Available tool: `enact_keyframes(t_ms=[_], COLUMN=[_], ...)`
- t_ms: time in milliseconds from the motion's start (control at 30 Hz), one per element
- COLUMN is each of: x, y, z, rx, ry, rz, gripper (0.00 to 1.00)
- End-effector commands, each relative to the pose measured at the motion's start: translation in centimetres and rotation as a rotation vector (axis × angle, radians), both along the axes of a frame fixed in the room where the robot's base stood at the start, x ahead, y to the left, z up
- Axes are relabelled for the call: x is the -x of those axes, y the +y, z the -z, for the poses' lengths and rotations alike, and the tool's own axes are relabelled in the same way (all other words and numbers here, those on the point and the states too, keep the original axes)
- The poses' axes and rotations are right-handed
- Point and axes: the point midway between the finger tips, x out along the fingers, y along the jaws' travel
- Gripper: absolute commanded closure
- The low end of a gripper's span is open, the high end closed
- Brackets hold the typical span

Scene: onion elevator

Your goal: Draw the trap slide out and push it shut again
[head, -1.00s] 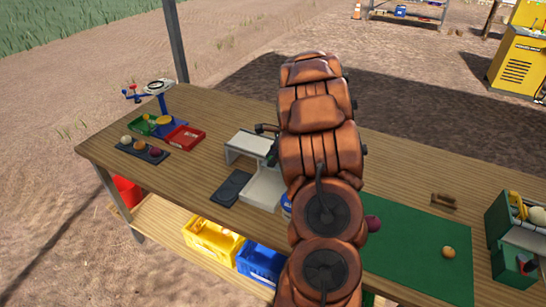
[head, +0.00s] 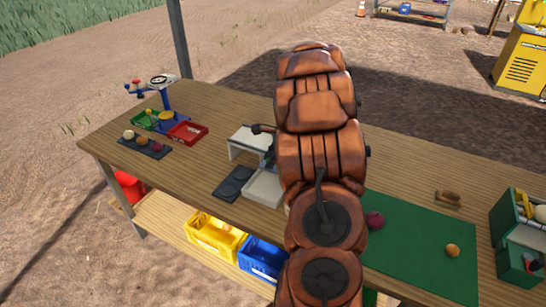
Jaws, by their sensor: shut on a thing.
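My brown arm (head: 320,150) reaches over the bench and covers much of the middle. Only a dark sliver of my gripper (head: 269,156) shows at the arm's left edge, beside a white stand (head: 245,138) with an open white tray (head: 264,188) in front. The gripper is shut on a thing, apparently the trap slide. The fingertips and the slide itself are hidden behind my arm, so I cannot tell how far out the slide is.
A dark two-dished plate (head: 233,182) lies left of the tray. A red tray (head: 186,132), a green tray (head: 145,121) and a dark strip with several onions (head: 145,145) are at the left. A green mat (head: 420,245) lies right of my arm. Green bins (head: 518,255) stand far right.

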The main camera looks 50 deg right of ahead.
Motion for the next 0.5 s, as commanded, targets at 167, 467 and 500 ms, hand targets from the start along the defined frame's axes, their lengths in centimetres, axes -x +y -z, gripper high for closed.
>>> enact_keyframes(t_ms=[167,467,500], x=[0.2,0.6,0.6], y=[0.9,2.2,2.4], z=[0.0,0.0,0.0], rx=[0.002,0.002,0.001], ry=[0.000,-0.002,-0.002], rz=[0.000,0.000,0.000], gripper=[1.00,1.00,1.00])
